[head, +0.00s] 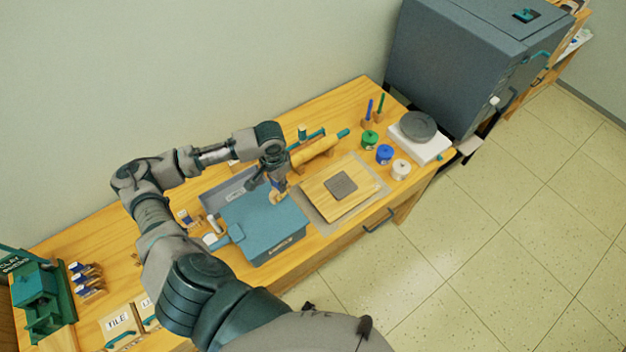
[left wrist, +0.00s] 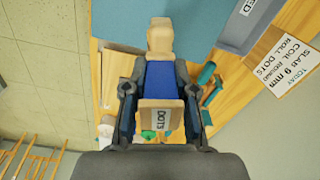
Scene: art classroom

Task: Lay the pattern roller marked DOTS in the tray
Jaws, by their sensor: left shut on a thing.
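The roller has a blue middle and pale wooden ends. In the head view the left gripper (head: 274,184) holds the roller (head: 279,196) above the right back part of a blue box; whether they touch is unclear. A grey tray (head: 211,197) lies behind the blue box, partly hidden by it and my arm. Its grey side also shows in the left wrist view (left wrist: 248,32), with a partly cut-off label. My right gripper is not in view.
The blue box (head: 262,228) stands in front of the tray. A rolling pin (head: 318,148) and a board (head: 325,198) with a grey slab lie to the right. Jars (head: 384,154) and a kiln (head: 470,65) are farther right. A card (left wrist: 283,64) reads ROLL DOTS.

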